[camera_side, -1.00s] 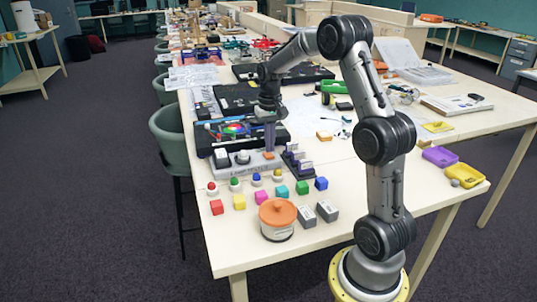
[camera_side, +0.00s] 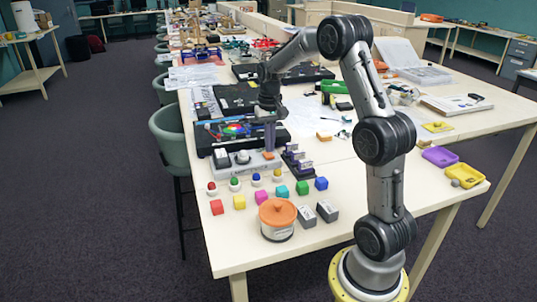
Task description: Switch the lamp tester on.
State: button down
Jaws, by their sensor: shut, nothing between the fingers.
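The lamp tester (camera_side: 246,165) is a light grey panel with lettering on its front edge, lying on the near left part of the table. It carries a white block-like part (camera_side: 221,158) at its left, a dark-based round knob (camera_side: 243,157) in the middle and an orange part (camera_side: 268,155) at its right. My gripper (camera_side: 269,147) points down, shut and empty, just above or at the orange part. I cannot tell whether it touches it. The fingertips are small in this view.
A dark rack (camera_side: 297,160) stands close to the right of the panel. Small lamps with coloured domes (camera_side: 256,179) and coloured cubes (camera_side: 261,197) lie in front. A black case (camera_side: 208,138) lies behind.

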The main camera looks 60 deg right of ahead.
aim_at(270, 156)
jog(key=shift+f, duration=0.9)
dwell(0.4)
jog(key=shift+r, duration=3.55)
